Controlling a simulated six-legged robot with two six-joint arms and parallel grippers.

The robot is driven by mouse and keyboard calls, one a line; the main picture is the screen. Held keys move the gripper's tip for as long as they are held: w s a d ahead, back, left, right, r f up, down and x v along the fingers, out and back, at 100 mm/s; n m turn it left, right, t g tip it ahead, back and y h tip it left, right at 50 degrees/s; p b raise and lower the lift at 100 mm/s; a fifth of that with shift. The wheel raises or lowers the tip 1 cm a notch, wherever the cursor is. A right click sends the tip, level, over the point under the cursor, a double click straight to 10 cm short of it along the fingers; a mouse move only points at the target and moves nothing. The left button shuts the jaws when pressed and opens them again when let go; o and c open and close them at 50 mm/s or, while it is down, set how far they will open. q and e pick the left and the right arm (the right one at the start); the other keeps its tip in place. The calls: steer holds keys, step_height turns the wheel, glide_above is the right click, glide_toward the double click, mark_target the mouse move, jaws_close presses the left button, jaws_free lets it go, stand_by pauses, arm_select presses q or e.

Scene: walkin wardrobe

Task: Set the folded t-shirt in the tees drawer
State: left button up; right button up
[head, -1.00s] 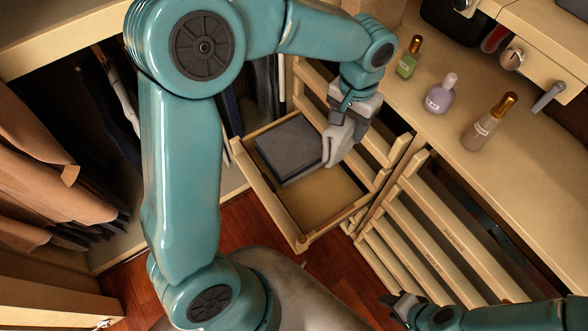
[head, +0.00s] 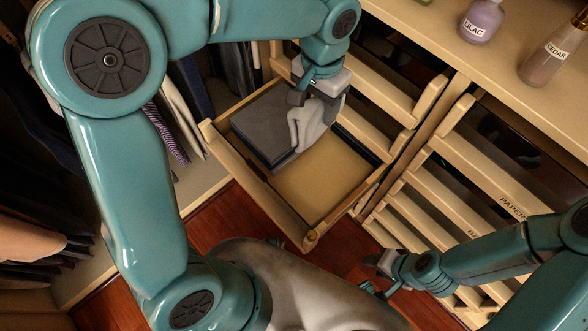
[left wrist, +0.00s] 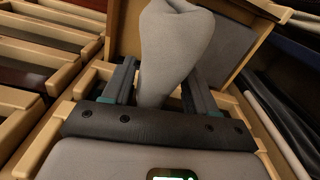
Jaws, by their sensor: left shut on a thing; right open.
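A light grey cloth (head: 308,124), apparently the folded t-shirt, hangs bunched from my left gripper (head: 316,92). The gripper is shut on its upper part, over an open wooden drawer (head: 258,193). The cloth also shows between the fingers in the left wrist view (left wrist: 172,52). A dark grey folded stack (head: 262,122) lies in the drawer's left part, beside the cloth. Whether the cloth touches the stack or the drawer floor is unclear. The drawer's front right part is bare. I cannot read a label on this drawer. My right gripper (head: 372,277) is open and empty, low and right of the drawer.
Closed slatted drawer fronts (head: 440,190) run to the right, one marked PAPER. A countertop (head: 455,52) above holds a lilac bottle (head: 482,20) and a cedar bottle (head: 553,52). Hanging clothes (head: 185,115) are at the left. Red-brown floor (head: 225,222) shows below the drawer.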

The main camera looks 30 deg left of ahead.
arm_select(q)
steer(key=shift+m, duration=0.7)
steer(key=d+f+b, duration=0.1)
steer(key=f+b, duration=0.4)
steer(key=f, duration=0.4)
steer(key=s+f+b, duration=0.1)
steer(key=f+b, duration=0.3)
steer(key=f, duration=0.6)
steer(key=d+f+b, duration=0.1)
steer(key=f+b, duration=0.4)
steer(key=f, duration=0.4)
steer(key=shift+s+d+f+b, duration=0.2)
steer(key=shift+d+f+b, duration=0.1)
steer(key=shift+f+b, duration=0.05)
arm_select(e)
step_height(320, 180, down, 18)
steer(key=shift+d+r, duration=0.2)
steer(key=shift+d, duration=0.15)
steer(key=shift+w, duration=0.1)
arm_select(q)
steer(key=shift+f, duration=0.15)
steer(key=o, duration=1.1)
steer(key=shift+o, duration=0.2)
arm_select(e)
steer(key=shift+f, duration=0.1)
